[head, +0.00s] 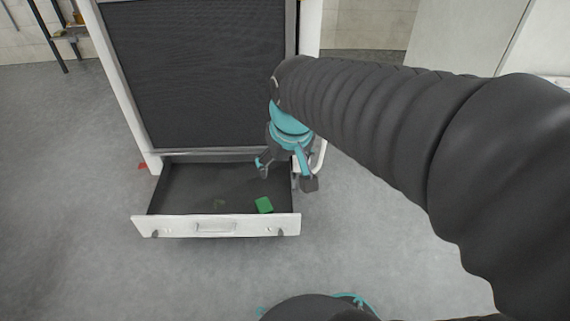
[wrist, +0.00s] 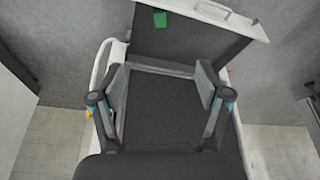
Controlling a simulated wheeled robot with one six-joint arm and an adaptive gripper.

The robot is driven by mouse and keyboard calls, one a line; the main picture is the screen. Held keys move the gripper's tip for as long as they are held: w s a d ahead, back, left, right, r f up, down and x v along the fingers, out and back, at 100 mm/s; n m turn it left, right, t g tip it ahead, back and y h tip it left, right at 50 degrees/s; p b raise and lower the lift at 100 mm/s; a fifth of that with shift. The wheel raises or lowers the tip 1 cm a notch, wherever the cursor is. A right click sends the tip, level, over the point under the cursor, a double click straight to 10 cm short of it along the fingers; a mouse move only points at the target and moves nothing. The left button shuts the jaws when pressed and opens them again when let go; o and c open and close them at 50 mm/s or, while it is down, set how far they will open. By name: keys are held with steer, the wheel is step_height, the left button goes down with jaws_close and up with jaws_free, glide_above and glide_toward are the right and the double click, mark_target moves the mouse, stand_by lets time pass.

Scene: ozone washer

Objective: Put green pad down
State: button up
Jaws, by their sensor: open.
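The green pad (head: 264,205) lies on the floor of the pulled-out drawer (head: 215,225), near the drawer's front right corner in the head view. It also shows in the wrist view (wrist: 160,19), near the top edge of the picture. My gripper (head: 286,176) is above the right side of the drawer, apart from the pad. In the wrist view my gripper (wrist: 160,105) has its fingers spread wide with nothing between them.
The white-framed washer cabinet with a dark mesh panel (head: 200,70) stands behind the drawer. A white rail (wrist: 103,65) runs along the cabinet's side. Open grey floor (head: 70,200) lies around the drawer. A small red item (head: 142,166) is by the cabinet's left foot.

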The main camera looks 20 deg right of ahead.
steer(key=s+r+t, duration=0.1)
steer(key=s, duration=0.8)
steer(key=shift+s+t, duration=0.25)
steer(key=shift+t, duration=0.15)
step_height(320, 180, up, 7)
steer(key=p, duration=0.7)
steer(key=shift+r, duration=0.2)
